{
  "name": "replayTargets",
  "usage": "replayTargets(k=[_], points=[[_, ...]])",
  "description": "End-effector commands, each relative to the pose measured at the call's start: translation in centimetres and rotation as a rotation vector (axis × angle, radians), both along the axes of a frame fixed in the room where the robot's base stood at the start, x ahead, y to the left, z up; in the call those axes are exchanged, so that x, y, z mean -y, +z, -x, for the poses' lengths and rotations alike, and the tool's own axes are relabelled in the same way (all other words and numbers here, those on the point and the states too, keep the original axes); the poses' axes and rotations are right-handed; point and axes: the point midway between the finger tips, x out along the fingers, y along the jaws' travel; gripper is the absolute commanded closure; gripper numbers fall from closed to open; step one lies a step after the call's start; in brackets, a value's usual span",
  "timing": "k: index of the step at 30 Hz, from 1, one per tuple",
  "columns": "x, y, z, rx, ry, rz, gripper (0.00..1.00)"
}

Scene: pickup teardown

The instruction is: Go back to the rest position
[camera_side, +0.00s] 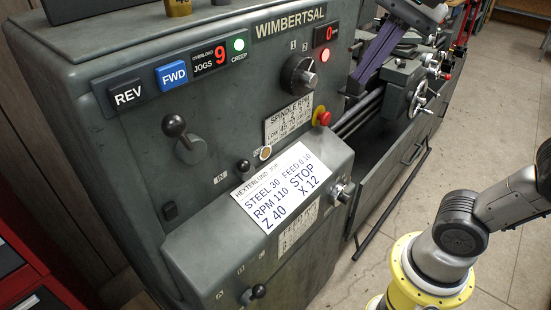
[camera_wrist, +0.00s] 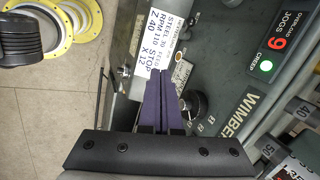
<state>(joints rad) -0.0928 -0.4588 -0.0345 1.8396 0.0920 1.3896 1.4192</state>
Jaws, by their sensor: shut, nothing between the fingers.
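My gripper (camera_side: 363,76) is at the upper right of the side view, its purple fingers pointing down and left above the lathe bed area. In the wrist view my gripper (camera_wrist: 161,76) has its two purple fingers together with nothing between them. The grey lathe (camera_side: 120,150), marked WIMBERTSAL, fills most of the side view. My fingers appear apart from it in the side view.
A white job card (camera_side: 282,188) lies on the lathe's sloped front. The headstock carries a red stop button (camera_side: 324,118), a speed knob (camera_side: 298,75) and a black lever (camera_side: 183,138). A red cabinet (camera_side: 30,280) stands lower left. Floor (camera_side: 345,285) is clear before the lathe.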

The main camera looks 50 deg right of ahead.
Motion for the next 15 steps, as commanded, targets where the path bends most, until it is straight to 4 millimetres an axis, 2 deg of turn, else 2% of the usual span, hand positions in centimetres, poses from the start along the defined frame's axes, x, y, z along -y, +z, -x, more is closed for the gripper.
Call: replayTargets(k=[1,6,12,15], points=[[0.8,-1.8,1.3,0.019,0.065,0.047,1.00],[2.7,-7.9,4.2,0.077,0.364,0.238,1.00],[3.7,-14.4,6.1,0.108,0.761,0.458,1.00],[3.9,-16.2,6.2,0.115,0.939,0.543,1.00]])
